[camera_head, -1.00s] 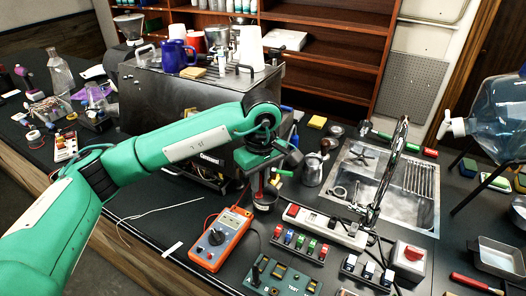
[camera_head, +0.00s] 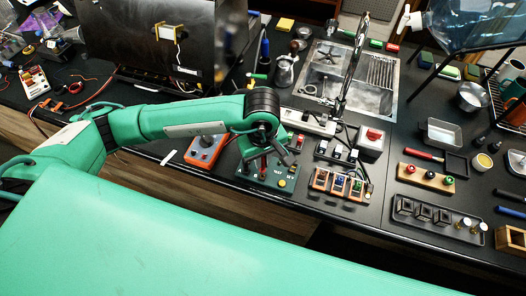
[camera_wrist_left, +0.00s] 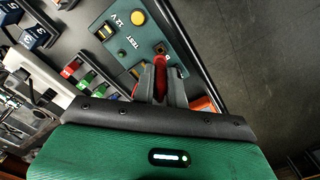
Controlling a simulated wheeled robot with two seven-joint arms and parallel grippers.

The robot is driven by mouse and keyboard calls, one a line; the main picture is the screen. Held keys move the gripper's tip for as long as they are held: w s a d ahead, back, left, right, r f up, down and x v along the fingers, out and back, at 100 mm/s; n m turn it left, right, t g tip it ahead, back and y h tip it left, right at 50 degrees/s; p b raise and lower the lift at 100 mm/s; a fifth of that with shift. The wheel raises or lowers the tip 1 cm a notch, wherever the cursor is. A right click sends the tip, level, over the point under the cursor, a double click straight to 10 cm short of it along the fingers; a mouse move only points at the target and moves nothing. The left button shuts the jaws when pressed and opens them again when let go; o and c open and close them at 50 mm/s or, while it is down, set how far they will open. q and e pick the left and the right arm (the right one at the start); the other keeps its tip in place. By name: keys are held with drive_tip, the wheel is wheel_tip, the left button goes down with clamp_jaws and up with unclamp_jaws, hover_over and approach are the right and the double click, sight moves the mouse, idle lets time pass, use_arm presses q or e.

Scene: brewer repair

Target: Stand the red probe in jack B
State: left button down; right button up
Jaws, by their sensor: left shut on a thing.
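My left gripper (camera_head: 264,164) is over the green test panel (camera_head: 246,177). In the left wrist view its fingers (camera_wrist_left: 160,84) are shut on the red probe (camera_wrist_left: 160,66), which points toward the panel (camera_wrist_left: 117,46). The panel also carries "TEST" lettering and a yellow button (camera_wrist_left: 137,17). I cannot tell whether the probe tip touches the panel. My right gripper is not in view.
An orange meter (camera_head: 205,150) lies left of the panel. An orange-brown block with colored knobs (camera_head: 338,183) and a red-topped switch box (camera_head: 372,139) stand to the right. A metal pitcher (camera_head: 286,70) and a sink (camera_head: 350,75) are behind.

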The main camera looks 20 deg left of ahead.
sight(262, 170)
use_arm(q)
wheel_tip(262, 170, down, 2)
drive_tip(key=shift+s+f, duration=0.1)
drive_tip(key=shift+f+b, duration=0.1)
drive_tip(key=shift+b, duration=1.15)
idle(1.1)
drive_tip(key=shift+f+b, duration=0.5)
drive_tip(key=shift+b, duration=0.7)
idle(0.6)
drive_tip(key=shift+f+b, duration=0.15)
drive_tip(key=shift+b, duration=0.8)
idle(0.6)
drive_tip(key=c, duration=1.3)
unclamp_jaws()
drive_tip(key=shift+c, duration=0.2)
